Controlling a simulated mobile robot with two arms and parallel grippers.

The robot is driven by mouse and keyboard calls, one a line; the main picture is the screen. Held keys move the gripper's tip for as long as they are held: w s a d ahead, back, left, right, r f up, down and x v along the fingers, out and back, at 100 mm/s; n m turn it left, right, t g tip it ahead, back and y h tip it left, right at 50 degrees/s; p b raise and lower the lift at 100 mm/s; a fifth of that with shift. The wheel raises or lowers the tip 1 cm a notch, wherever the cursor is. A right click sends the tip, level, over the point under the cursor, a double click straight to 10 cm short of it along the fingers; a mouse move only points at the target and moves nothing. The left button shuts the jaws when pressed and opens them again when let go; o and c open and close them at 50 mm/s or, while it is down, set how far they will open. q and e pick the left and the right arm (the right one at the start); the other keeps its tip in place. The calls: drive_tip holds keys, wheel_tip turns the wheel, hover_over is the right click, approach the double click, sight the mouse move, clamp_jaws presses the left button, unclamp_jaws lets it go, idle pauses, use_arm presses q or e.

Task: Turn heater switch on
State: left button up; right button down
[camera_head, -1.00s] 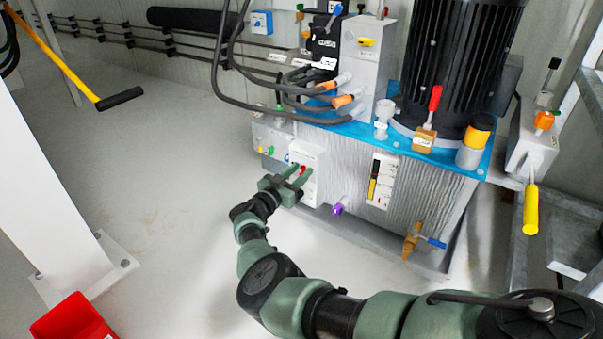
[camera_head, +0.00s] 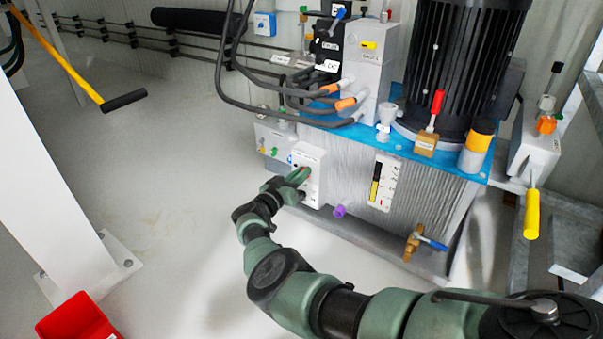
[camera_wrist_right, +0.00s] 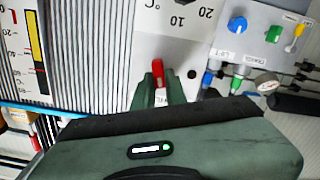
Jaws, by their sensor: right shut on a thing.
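A white control box (camera_head: 313,158) is on the front of the grey tank, at the centre of the head view. In the right wrist view this box (camera_wrist_right: 172,45) carries a temperature dial marked in °C, a red switch (camera_wrist_right: 158,70) and a dark round spot. My right gripper (camera_head: 303,174) is at the front of the box. In the wrist view its green fingers (camera_wrist_right: 159,88) are shut on the red switch, one on each side. The label below the switch is partly hidden by the fingers. My left gripper is out of view.
A purple knob (camera_head: 339,211) and a brass valve with a blue handle (camera_head: 418,240) stick out of the tank's front. A panel with blue and green knobs (camera_wrist_right: 255,35) is beside the box. The floor (camera_head: 170,190) left of the tank is clear.

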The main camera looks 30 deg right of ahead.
drive_tip(key=n, duration=0.8)
drive_tip(key=shift+w+a+f, duration=0.1)
drive_tip(key=shift+w+f, duration=0.1)
drive_tip(key=shift+n, duration=0.3)
drive_tip(key=c, duration=1.4)
unclamp_jaws()
drive_tip(key=shift+c, duration=0.2)
